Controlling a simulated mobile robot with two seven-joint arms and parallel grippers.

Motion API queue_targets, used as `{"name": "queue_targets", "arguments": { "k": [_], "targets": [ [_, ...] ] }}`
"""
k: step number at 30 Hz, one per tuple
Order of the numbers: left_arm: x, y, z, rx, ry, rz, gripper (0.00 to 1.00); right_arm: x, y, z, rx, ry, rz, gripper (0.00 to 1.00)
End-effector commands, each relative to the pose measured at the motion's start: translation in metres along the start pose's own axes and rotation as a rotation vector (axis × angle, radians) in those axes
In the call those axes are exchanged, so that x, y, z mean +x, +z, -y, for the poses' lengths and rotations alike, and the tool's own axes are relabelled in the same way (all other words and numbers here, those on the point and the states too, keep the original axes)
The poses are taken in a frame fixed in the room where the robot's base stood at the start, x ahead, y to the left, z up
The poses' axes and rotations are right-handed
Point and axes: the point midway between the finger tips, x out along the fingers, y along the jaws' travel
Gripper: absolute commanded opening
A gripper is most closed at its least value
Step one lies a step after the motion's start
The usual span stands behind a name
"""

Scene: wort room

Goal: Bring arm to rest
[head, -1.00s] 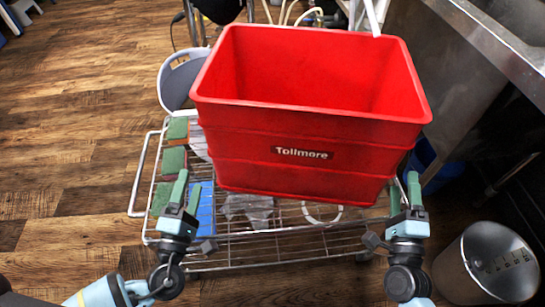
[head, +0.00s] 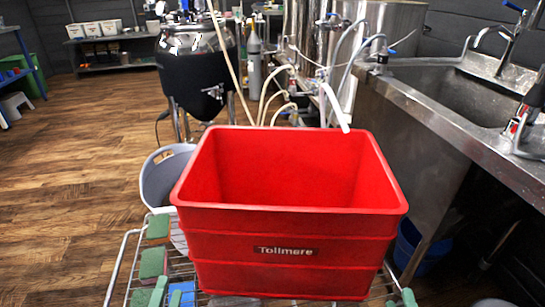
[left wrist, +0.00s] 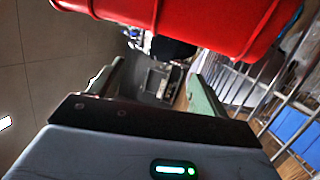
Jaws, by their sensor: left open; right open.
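The red Tollmore crate (head: 290,245) sits upright on a wire rack cart. The part of its inside that I can see is bare. My left gripper (head: 165,294) shows only its green fingertips at the bottom edge, left of the crate and over the cart's left side. In the left wrist view my left gripper (left wrist: 156,68) has its fingers apart with nothing between them, and the red crate (left wrist: 215,20) is beyond them at the top. My right gripper (head: 400,299) shows only its fingertips, right of the crate's lower corner. Both arms are otherwise out of the head view.
The wire cart (head: 122,262) carries green sponges (head: 152,262) and a blue item (head: 184,292). A grey bin (head: 165,180) stands behind it. A steel sink counter (head: 430,110) is at the right, with a blue bucket (head: 408,240) below. Open wooden floor (head: 70,180) lies left.

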Motion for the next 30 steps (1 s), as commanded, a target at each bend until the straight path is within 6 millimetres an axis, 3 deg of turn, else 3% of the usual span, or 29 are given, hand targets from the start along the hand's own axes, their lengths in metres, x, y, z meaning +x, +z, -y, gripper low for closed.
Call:
{"name": "queue_targets", "arguments": {
  "k": [4, 8, 15, 19, 25, 30],
  "targets": [
    [-0.007, 0.000, -0.002, -0.109, -0.051, -0.023, 0.76, -0.007, 0.003, 0.007, -0.041, 0.026, 0.016, 0.76],
    [-0.028, -0.002, -0.003, -0.416, -0.177, -0.106, 0.76, -0.029, 0.011, 0.019, -0.151, 0.096, 0.064, 0.76],
    [-0.098, 0.003, 0.002, -1.205, -0.410, -0.438, 0.76, -0.089, 0.029, 0.037, -0.437, 0.273, 0.211, 0.76],
    [-0.141, 0.010, -0.003, -1.626, -0.457, -0.688, 0.76, -0.125, 0.036, 0.047, -0.587, 0.365, 0.306, 0.76],
    [-0.204, 0.024, -0.027, -2.244, -0.370, -1.146, 0.76, -0.179, 0.042, 0.070, -0.814, 0.485, 0.468, 0.76],
    [-0.245, 0.034, -0.066, -2.723, -0.098, -1.564, 0.76, -0.221, 0.044, 0.100, -1.001, 0.562, 0.616, 0.76]
  ]
}}
